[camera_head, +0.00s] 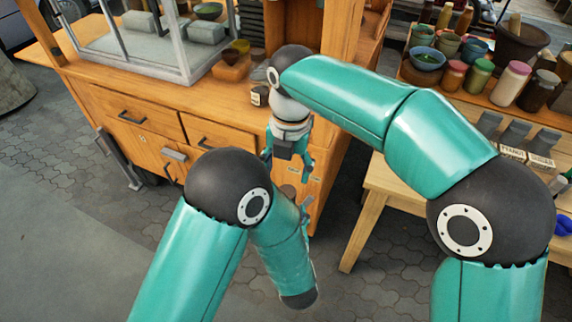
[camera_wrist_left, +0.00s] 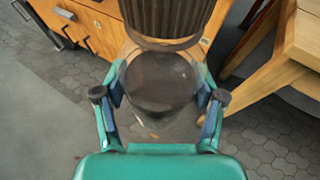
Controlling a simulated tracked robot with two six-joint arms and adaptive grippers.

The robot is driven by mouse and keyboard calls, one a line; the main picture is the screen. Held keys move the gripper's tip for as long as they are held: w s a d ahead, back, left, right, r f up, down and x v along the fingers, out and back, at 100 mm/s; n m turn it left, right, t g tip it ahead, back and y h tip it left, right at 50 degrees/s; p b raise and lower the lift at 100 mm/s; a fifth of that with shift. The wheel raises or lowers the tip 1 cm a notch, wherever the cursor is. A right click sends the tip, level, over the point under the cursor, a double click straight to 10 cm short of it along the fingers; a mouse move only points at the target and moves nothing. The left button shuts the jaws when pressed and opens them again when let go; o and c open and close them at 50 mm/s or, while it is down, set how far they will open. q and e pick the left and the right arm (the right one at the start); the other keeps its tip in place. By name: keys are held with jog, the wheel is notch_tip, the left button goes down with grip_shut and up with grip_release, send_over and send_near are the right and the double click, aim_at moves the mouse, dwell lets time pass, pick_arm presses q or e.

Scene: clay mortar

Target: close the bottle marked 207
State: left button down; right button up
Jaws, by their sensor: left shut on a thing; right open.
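In the left wrist view my left gripper (camera_wrist_left: 160,105) is shut around a clear bottle (camera_wrist_left: 160,80) with dark contents. A dark brown ribbed lid (camera_wrist_left: 165,15) is at the bottle's top. I cannot tell whether it is fully seated. No 207 mark is readable. In the head view the lid's small brown top (camera_head: 288,190) shows above my left forearm, and the left gripper (camera_head: 302,208) is mostly hidden. My right gripper (camera_head: 290,168) is open, pointing down just above the lid. I cannot tell whether its fingers touch it.
A wooden counter with drawers (camera_head: 125,112) stands behind at the left, holding a small dark labelled jar (camera_head: 259,96) and a glass case (camera_head: 125,45). A wooden table (camera_head: 385,185) with jars and bowls stands at the right. Paved floor (camera_head: 375,285) lies between.

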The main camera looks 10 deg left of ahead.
jog(key=n, duration=0.2)
jog(key=shift+r+n+h, duration=0.25)
jog(key=shift+n+h, duration=0.05)
jog(key=shift+n, duration=0.1)
jog(key=shift+f, duration=0.1)
jog(key=shift+f, duration=3.95)
